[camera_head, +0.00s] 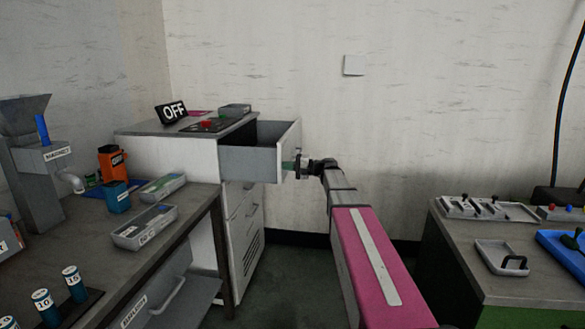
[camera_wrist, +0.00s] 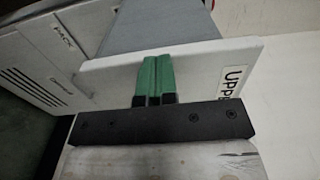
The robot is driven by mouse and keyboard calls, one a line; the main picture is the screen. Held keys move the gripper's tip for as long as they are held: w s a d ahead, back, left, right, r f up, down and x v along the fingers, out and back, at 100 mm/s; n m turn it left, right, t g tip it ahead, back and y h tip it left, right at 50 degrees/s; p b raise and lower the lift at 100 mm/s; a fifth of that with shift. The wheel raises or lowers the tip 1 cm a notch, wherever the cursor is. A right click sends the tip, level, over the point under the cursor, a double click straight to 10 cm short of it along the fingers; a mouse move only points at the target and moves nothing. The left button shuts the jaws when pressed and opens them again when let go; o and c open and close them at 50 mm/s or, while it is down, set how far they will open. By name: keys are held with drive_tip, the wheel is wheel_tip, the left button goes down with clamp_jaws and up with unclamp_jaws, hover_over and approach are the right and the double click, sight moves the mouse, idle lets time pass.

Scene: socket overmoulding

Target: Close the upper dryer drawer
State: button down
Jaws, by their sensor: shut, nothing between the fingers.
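The upper dryer drawer (camera_head: 250,164) is pulled out of the white dryer cabinet (camera_head: 172,152) in the head view, extending to the right. In the wrist view its white front panel (camera_wrist: 195,62) carries a label beginning "UPP", partly cut off. My gripper (camera_head: 289,165) is at the drawer's front panel. In the wrist view its green fingers (camera_wrist: 155,75) are together with nothing between them. The fingertips overlap the panel; whether they touch it I cannot tell. The far part of the drawer's inside is dark.
A closed lower drawer (camera_head: 243,203) sits below. A table at left bears trays (camera_head: 145,228), an orange can (camera_head: 112,163) and bottles (camera_head: 72,283). A table at right holds a blue tray (camera_head: 560,250). An "OFF" sign (camera_head: 172,112) stands on the dryer. Floor between tables is clear.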

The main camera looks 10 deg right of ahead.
sight(258, 164)
drive_tip(key=x, duration=2.6)
drive_tip(key=shift+w+a, duration=0.2)
drive_tip(key=shift+a, duration=0.3)
drive_tip(key=v, duration=1.4)
drive_tip(key=shift+s+d, duration=0.15)
drive_tip(key=shift+d, duration=0.1)
drive_tip(key=s+d+f+n+g+h, duration=0.15)
drive_tip(key=s+d+f+h, duration=0.3)
drive_tip(key=s+f, duration=0.6)
drive_tip(key=s+d+f+g+h, duration=0.25)
drive_tip(key=s+f+h, duration=0.25)
drive_tip(key=s+f, duration=0.55)
drive_tip(key=s+d+f+n+g+h, duration=0.1)
drive_tip(key=s+d+f+n+h, duration=0.1)
drive_tip(key=s+d+f+h, duration=0.5)
drive_tip(key=s+d+f, duration=0.4)
drive_tip(key=s+d, duration=0.1)
drive_tip(key=s, duration=0.3)
drive_tip(key=shift+f+g+h, duration=0.2)
drive_tip(key=shift+g+h, duration=0.1)
drive_tip(key=shift+h, duration=0.05)
